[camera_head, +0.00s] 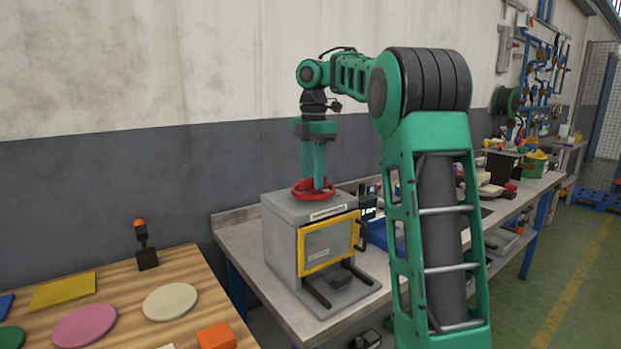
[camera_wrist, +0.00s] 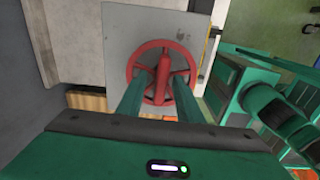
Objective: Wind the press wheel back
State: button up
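The red press wheel (camera_head: 301,195) lies flat on top of the grey press box (camera_head: 281,230). In the wrist view the wheel (camera_wrist: 131,70) shows its round rim, spokes and a raised red bar (camera_wrist: 163,72) across its middle. My gripper (camera_head: 315,186) points straight down at the wheel, with its green fingertips at wheel height. In the wrist view my gripper (camera_wrist: 162,82) has one finger on each side of the bar, with small gaps showing. The fingers look open, and they hide part of the rim nearest the wrist.
The press has a yellow-framed door (camera_head: 326,243) with a dark handle on its right. It stands on a grey workbench (camera_head: 243,233). A wooden table (camera_head: 196,267) at left holds coloured discs and blocks. The wall (camera_head: 130,165) is close behind.

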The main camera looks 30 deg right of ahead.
jog(key=shift+r, duration=0.1)
notch_tip(320, 180, up, 10)
jog(key=shift+r, duration=0.25)
dwell(0.7)
jog(key=shift+w, duration=0.1)
dwell(0.3)
jog(key=s+a+f+m, duration=0.7)
jog(key=s+f+m, duration=0.3)
jog(key=s+d+f+m, duration=0.1)
jog(key=s+f+m, duration=0.6)
jog(key=s+f, duration=0.3)
jog(key=s+d+f+m, duration=0.1)
jog(key=s+f+m, duration=0.6)
jog(key=s, duration=0.9)
notch_tip(320, 180, down, 4)
jog(key=shift+s+d+r+m, duration=0.1)
jog(key=shift+s+d+m, duration=0.05)
jog(key=shift+s+m, duration=0.15)
